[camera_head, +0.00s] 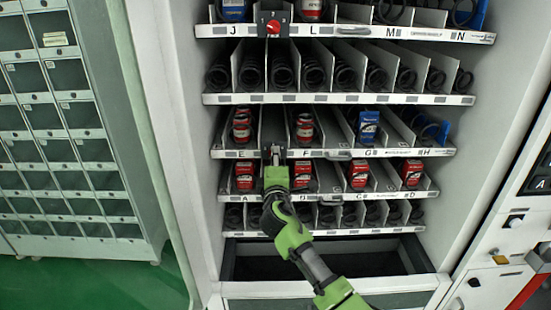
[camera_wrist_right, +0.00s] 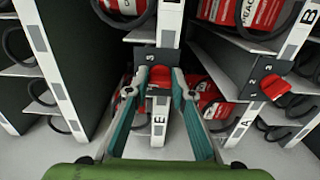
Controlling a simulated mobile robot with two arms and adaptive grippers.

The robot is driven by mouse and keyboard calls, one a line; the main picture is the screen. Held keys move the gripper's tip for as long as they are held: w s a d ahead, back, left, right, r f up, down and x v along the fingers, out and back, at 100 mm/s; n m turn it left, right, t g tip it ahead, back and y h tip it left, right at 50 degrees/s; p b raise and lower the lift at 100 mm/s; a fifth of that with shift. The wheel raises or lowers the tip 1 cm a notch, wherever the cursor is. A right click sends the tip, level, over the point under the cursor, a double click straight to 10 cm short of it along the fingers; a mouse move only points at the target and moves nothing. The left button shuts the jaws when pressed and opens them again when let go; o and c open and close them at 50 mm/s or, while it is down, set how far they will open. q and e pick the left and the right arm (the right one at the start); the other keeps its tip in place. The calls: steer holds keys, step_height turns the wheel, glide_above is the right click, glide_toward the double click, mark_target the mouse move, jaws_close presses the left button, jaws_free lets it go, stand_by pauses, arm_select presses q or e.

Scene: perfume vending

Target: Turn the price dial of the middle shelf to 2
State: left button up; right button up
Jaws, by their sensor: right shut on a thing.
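The price dial on the middle shelf (camera_head: 338,153) is mostly hidden behind my right gripper (camera_head: 276,155) in the head view. In the right wrist view, the dial's dark plate (camera_wrist_right: 150,56) shows a 3, and its red knob (camera_wrist_right: 160,75) sits between the fingertips of my right gripper (camera_wrist_right: 160,80). The fingers are shut on the knob from both sides. Which number the knob points at cannot be told. My left gripper is not in view.
Another dial with a red knob (camera_head: 273,27) is on the top shelf; a lower shelf's dial (camera_wrist_right: 272,86) shows in the wrist view. Red boxes (camera_head: 358,173) and a blue box (camera_head: 368,126) stand in the lanes. A grey locker (camera_head: 60,110) stands at left.

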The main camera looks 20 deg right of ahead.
steer(key=shift+f, duration=0.1)
steer(key=o, duration=1.1)
steer(key=shift+s, duration=0.1)
steer(key=v, duration=1.1)
steer(key=shift+s+a, duration=0.2)
steer(key=shift+s, duration=0.15)
